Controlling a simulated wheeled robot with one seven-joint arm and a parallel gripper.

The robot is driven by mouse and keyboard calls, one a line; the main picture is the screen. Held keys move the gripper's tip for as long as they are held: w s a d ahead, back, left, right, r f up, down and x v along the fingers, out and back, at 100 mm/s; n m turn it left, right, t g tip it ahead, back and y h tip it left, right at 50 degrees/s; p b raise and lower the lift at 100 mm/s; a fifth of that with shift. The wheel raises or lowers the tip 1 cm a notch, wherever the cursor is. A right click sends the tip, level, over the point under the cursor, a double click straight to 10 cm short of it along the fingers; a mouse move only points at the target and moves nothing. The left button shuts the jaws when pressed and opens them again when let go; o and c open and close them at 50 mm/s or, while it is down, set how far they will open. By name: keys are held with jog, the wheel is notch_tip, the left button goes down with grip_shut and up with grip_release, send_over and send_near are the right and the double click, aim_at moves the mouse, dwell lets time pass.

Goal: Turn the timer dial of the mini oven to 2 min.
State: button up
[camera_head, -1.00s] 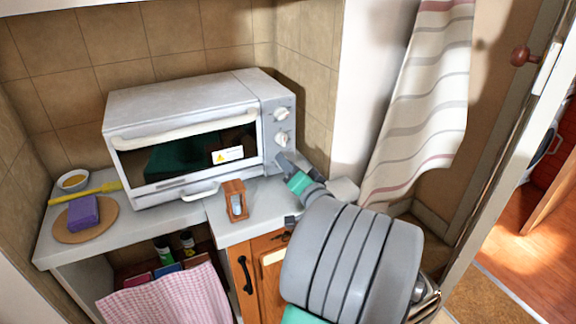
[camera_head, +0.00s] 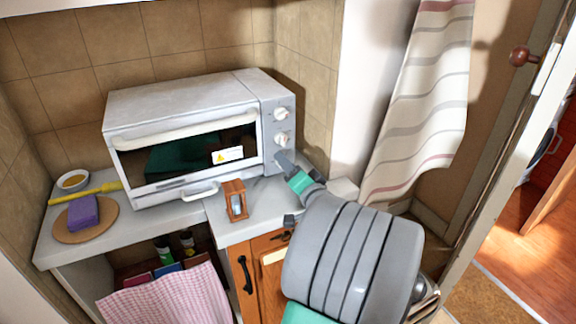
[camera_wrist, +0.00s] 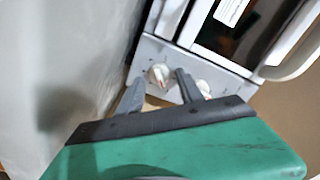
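The white mini oven (camera_head: 190,97) stands on the counter, its door closed. Its right-hand front panel shows an upper dial (camera_head: 281,114) and a lower dial (camera_head: 281,139) in the head view. My gripper (camera_head: 279,158) is at the panel's lower part, just below the second dial, and hides what is there. In the wrist view my gripper (camera_wrist: 158,78) is open, its two dark fingers apart. One white dial (camera_wrist: 158,74) shows between the fingertips; contact cannot be told. Another dial (camera_wrist: 203,88) is partly hidden beside the right finger. Dial markings are too small to read.
A small wooden sand timer (camera_head: 236,200) stands on the counter (camera_head: 262,213) in front of the oven. A round board (camera_head: 70,233) with a purple block, a yellow utensil and a bowl are at left. The tiled wall (camera_head: 307,70) is close right of the oven.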

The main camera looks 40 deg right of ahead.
jog(key=shift+o, duration=0.2)
jog(key=v, duration=0.7)
jog(key=shift+s+a+b, duration=0.15)
jog(key=shift+s+b, duration=0.25)
jog(key=shift+r, duration=0.1)
